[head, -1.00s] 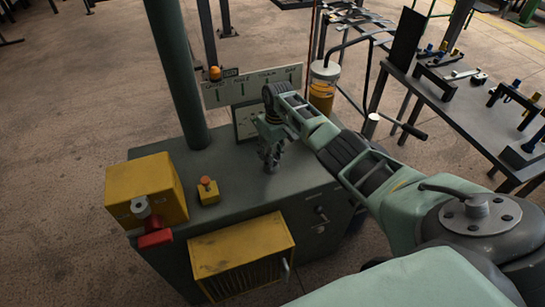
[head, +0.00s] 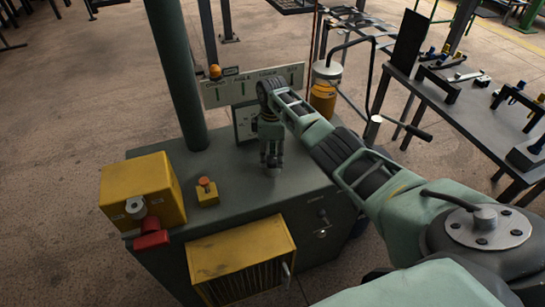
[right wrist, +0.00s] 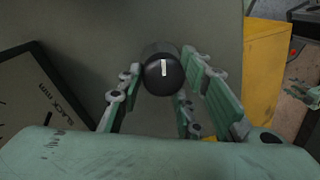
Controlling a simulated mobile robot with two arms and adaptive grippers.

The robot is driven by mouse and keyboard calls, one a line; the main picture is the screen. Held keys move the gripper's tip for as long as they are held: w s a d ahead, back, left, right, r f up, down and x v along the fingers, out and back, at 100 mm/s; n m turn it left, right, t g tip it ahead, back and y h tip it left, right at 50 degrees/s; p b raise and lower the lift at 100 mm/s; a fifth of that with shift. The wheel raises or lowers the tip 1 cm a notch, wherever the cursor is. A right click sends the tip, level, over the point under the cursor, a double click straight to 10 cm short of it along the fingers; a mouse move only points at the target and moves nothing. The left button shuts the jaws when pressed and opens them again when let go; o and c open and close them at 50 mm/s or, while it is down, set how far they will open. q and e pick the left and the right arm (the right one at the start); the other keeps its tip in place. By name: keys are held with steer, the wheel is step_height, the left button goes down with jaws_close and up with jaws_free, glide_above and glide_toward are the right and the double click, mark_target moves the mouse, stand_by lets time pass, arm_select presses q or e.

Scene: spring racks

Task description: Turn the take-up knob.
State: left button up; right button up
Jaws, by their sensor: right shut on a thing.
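The take-up knob (right wrist: 162,72) is a round black knob with a white index line, seen from its face in the right wrist view. The line points nearly straight up in that view. My right gripper (right wrist: 165,82) has its green fingers on either side of the knob and is shut on it. In the head view my right gripper (head: 271,163) points down at the top of the grey-green machine cabinet (head: 230,200). There the knob is hidden by the fingers.
A dial marked "SLACK mm" (right wrist: 40,95) is beside the knob. On the cabinet are a yellow box (head: 142,188) with a red handle (head: 151,238) and an orange button (head: 204,182). A labelled panel (head: 250,85) stands behind. A workbench (head: 450,95) is at right.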

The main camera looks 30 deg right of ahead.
steer(key=n, duration=0.4)
steer(key=shift+w+r+n, duration=0.15)
steer(key=shift+w+n, duration=0.05)
steer(key=shift+n, duration=0.2)
steer(key=shift+w+a, duration=0.1)
stand_by(0.3)
steer(key=o, duration=1.1)
steer(key=shift+r, duration=0.1)
step_height(320, 180, up, 12)
steer(key=shift+w+f, duration=0.2)
steer(key=shift+w, duration=0.15)
